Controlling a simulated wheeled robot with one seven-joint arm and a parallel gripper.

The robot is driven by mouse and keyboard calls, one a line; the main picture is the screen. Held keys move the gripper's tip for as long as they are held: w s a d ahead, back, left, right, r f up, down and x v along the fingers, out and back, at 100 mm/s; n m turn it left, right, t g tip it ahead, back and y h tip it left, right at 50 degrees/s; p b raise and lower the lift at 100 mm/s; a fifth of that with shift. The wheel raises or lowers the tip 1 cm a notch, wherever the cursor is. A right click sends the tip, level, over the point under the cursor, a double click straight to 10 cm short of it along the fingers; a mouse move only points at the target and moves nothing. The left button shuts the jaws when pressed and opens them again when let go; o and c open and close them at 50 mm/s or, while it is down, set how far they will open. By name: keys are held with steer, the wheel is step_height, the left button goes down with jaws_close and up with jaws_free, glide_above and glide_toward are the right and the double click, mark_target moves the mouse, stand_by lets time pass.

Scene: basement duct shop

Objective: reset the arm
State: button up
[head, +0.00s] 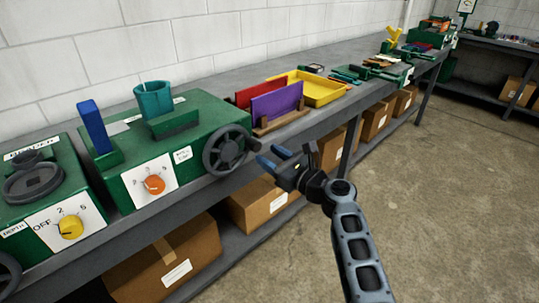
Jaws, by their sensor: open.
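My gripper (272,158) is at the front edge of the workbench, just right of a dark handwheel (227,149). Its blue-tipped fingers are apart and I see nothing between them. The arm reaches in from the lower right of the head view. I cannot tell whether the fingertips touch the bench edge or the wheel.
A green machine (127,175) with an orange knob (154,185) stands on the bench. Purple (277,102) and red panels stand upright beside a yellow tray (318,90). Cardboard boxes (168,258) fill the lower shelf. The concrete floor (450,200) at right is clear.

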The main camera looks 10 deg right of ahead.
steer(key=s+d+f+n+g+h, duration=0.1)
steer(key=s+d+f+n+h, duration=0.35)
steer(key=s, duration=0.55)
steer(key=s+d+f+n+h, duration=0.1)
steer(key=s+d+f+n, duration=0.2)
steer(key=s+d+f, duration=0.35)
steer(key=s+d+f+n+g+h, duration=0.15)
steer(key=s+d+f+n, duration=0.35)
steer(key=s, duration=0.7)
steer(key=s+a+r+n+t+h, duration=0.1)
steer(key=s+n+h, duration=0.15)
steer(key=s, duration=0.85)
steer(key=s+a+r+n, duration=0.2)
steer(key=s+r+n, duration=0.4)
steer(key=s+r, duration=0.3)
steer(key=s+a+r+n+t, duration=0.1)
steer(key=s+a+r+n, duration=0.1)
steer(key=s+r+n, duration=0.4)
steer(key=s+r, duration=0.3)
steer(key=s, duration=0.1)
steer(key=shift+n, duration=0.3)
steer(key=shift+a+h, duration=0.1)
steer(key=shift+h, duration=0.15)
steer(key=shift+c, duration=0.4)
